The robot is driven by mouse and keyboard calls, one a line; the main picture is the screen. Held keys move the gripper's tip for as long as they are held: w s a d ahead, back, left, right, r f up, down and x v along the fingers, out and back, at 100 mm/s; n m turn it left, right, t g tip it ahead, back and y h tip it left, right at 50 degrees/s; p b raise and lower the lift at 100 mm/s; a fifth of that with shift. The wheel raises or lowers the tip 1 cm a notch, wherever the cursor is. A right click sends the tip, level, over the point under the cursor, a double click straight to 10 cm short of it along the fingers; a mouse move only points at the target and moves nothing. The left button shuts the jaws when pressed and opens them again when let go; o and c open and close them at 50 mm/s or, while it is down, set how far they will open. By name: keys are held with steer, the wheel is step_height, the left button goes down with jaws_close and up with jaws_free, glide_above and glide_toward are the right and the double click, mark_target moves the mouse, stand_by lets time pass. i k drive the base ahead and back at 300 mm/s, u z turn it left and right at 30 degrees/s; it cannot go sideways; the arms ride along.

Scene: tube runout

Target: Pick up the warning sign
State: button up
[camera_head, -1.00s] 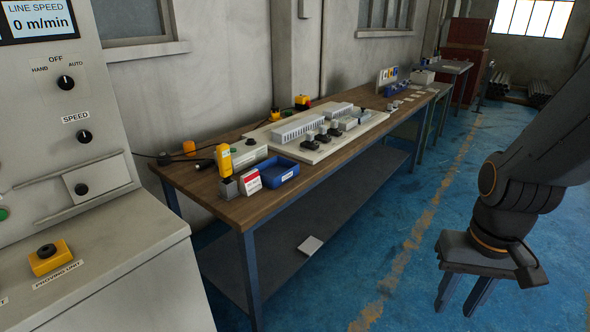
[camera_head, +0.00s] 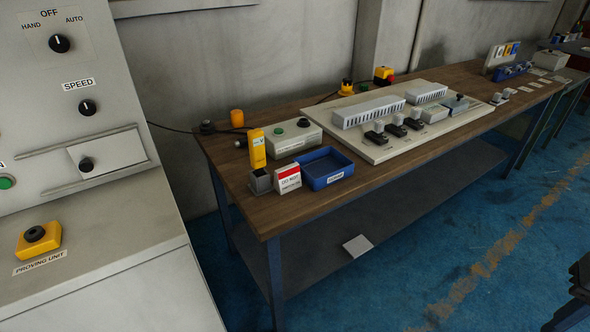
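A small white sign with a red band (camera_head: 288,179) stands upright near the left front of the wooden workbench (camera_head: 262,218). Its print is too small to read surely, and I take it for the warning sign. It stands between a grey holder with a yellow device (camera_head: 257,150) and a blue tray (camera_head: 337,179). My gripper (camera_head: 574,312) shows only as a dark part cut off at the lower right edge, far from the sign. Whether its fingers are open or shut cannot be seen.
A grey box with buttons (camera_head: 293,140) and a pale board with several components (camera_head: 440,112) lie behind and right of the tray. A control cabinet (camera_head: 100,270) stands at left. A white card (camera_head: 357,245) lies on the lower shelf. Blue floor in front is clear.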

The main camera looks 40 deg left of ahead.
mark_target(286, 179)
steer(key=u, duration=0.35)
steer(key=i, duration=0.65)
steer(key=u, duration=1.1)
steer(key=i, duration=0.4)
steer(key=u, duration=0.35)
